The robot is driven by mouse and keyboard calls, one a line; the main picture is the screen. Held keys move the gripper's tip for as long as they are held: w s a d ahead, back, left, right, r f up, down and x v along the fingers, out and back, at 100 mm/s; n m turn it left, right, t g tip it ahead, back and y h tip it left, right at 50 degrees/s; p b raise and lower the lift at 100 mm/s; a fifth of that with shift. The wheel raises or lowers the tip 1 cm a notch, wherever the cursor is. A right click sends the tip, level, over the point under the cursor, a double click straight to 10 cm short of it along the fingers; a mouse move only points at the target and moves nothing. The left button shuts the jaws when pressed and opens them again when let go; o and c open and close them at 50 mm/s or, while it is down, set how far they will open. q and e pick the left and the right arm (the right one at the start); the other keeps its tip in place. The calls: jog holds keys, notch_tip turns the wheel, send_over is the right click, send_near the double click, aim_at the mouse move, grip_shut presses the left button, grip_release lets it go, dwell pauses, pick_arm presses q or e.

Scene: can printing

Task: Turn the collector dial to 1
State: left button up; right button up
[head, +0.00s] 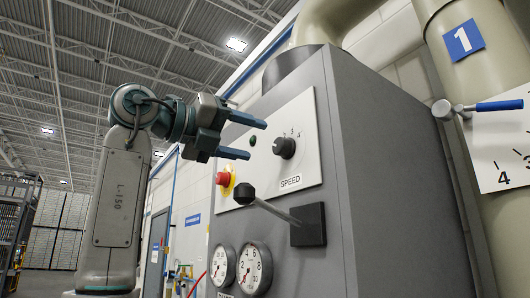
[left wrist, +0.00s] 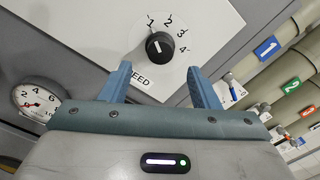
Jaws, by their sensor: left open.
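A round black dial (head: 284,147) sits on a white panel marked SPEED (head: 298,110) on the front of a grey cabinet. In the left wrist view the dial (left wrist: 160,46) has the numerals 1 to 4 around its upper and right side. A short white mark shows on its face, but I cannot tell surely which numeral it points to. My left gripper (head: 255,139) is open and empty, its blue fingers pointing at the panel. In the left wrist view the dial lies between and beyond the fingertips (left wrist: 158,68), apart from them. My right gripper is not in view.
A red emergency button (head: 224,179) and a small green light (head: 253,140) sit on the panel. Below, a black-knobbed lever (head: 245,194) sticks out above two gauges (head: 254,268). A pipe with a blue 1 sign (head: 463,40) and a blue-handled valve (head: 498,105) stands at right.

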pick_arm(q)
jog(key=b+v, duration=0.1)
jog(key=v, duration=0.4)
dwell(0.4)
